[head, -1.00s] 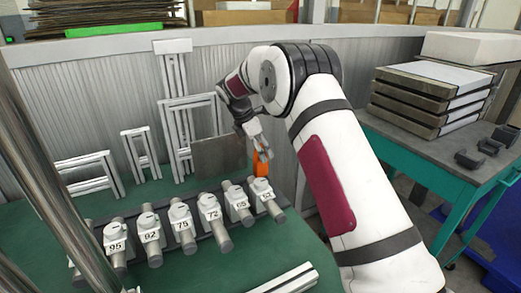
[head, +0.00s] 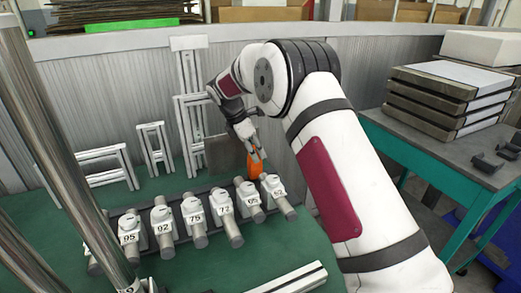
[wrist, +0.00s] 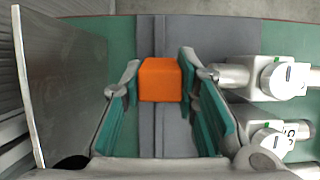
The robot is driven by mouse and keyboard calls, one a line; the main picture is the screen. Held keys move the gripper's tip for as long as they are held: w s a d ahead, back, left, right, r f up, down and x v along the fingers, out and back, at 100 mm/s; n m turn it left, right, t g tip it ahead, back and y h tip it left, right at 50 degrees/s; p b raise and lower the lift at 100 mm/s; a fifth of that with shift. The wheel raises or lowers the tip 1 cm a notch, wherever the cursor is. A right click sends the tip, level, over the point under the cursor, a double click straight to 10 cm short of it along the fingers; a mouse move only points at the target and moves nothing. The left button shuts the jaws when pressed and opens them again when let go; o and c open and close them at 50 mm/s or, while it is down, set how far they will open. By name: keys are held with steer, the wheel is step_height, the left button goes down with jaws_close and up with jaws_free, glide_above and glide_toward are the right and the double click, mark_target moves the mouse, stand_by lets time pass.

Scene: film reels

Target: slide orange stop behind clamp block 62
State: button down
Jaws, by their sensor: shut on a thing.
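The orange stop (head: 254,168) is a small block held between the fingers of my gripper (head: 257,155), behind the right end of the row of clamp blocks. In the wrist view the orange stop (wrist: 161,80) sits between both fingers, over a grey rail (wrist: 172,35). I cannot tell whether it touches the rail. The rightmost clamp block (head: 273,187) has a small label that I cannot read surely; it may be 62. In the wrist view the upper clamp block (wrist: 270,77) is beside the stop, to its right, with a gap.
Clamp block 65 (head: 249,201) and several others stand leftward along the row. A flat grey panel (wrist: 62,85) stands close to my gripper's left in the wrist view. A light metal bar (head: 287,281) lies in front.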

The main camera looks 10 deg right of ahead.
steer(key=c, duration=1.2)
jaws_free()
steer(key=shift+c, duration=0.2)
steer(key=v, duration=1.2)
